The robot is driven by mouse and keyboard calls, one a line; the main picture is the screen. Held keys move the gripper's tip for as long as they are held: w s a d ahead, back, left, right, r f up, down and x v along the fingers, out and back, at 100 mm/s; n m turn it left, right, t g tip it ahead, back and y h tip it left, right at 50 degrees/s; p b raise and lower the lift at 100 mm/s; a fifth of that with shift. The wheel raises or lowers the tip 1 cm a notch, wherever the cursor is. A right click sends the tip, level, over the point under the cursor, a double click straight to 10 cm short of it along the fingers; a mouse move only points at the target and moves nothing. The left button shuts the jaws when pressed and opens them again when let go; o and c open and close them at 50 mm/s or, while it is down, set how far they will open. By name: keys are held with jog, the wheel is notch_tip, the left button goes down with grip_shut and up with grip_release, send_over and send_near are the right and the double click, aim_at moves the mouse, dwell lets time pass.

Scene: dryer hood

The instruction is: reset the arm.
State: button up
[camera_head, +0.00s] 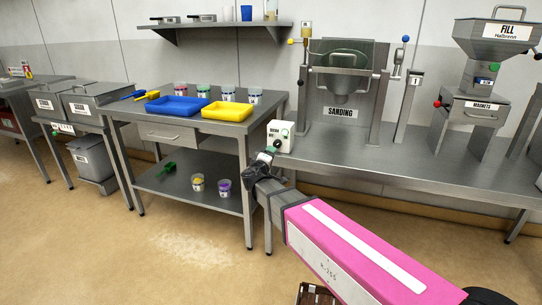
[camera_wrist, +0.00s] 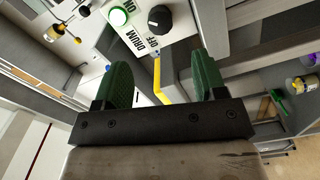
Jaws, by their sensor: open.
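My arm reaches from the lower right of the head view, with a pink sleeve (camera_head: 345,250). My gripper (camera_head: 263,163) is at its end, at the left front corner of the sanding bench. In the wrist view its two green fingers (camera_wrist: 165,80) stand apart with nothing held between them. The white control box (camera_head: 281,136) is just beyond the gripper. In the wrist view this box (camera_wrist: 150,28) shows a lit green button, a black knob and the words DRUM and OFF. I cannot tell the exact gap between fingers and box.
The sanding machine (camera_head: 343,85) and the fill hopper (camera_head: 497,40) stand on the steel bench (camera_head: 400,180). The left table (camera_head: 200,122) bears a blue tray (camera_head: 177,108), a yellow tray (camera_head: 228,112) and several cups. Open floor (camera_head: 170,245) lies in front.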

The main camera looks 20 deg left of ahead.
jog(key=d+f+m+g+h, duration=0.35)
jog(key=d+f, duration=0.25)
jog(key=d, duration=0.7)
jog(key=d+f+m+g+h, duration=0.2)
jog(key=d+f+m+g, duration=0.25)
jog(key=d, duration=0.95)
jog(key=s+d+f+m+g+y, duration=0.3)
jog(key=s+d+f+g, duration=0.2)
jog(key=s+d, duration=0.2)
jog(key=s+d+f+m+g+y, duration=0.2)
jog(key=s+d+f+g, duration=0.3)
jog(key=d, duration=0.5)
jog(key=shift+s+d+f+m+y, duration=0.45)
jog(key=shift+s+y, duration=0.4)
jog(key=shift+s, duration=0.35)
